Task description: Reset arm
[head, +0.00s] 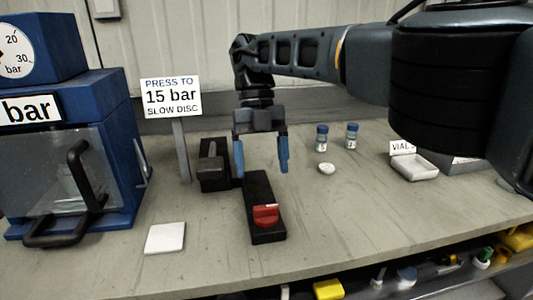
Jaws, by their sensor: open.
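My gripper (261,158) hangs from my arm over the middle of the bench, pointing down. Its two blue fingers are apart, with nothing seen between them. Below and just in front of it lies a black block (259,192) with a red part (265,214) near its front end. A dark device with a grey bar (212,165) stands left of the gripper. I cannot tell the height of the fingertips above the bench.
A blue press (75,160) with a clear door, handle and gauge stands left. A sign (171,97) reads 15 bar. A white square (165,238) lies in front. Two blue-capped vials (321,138), a white disc (327,168) and a white tray (414,167) sit right. A cluttered shelf (400,278) lies below.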

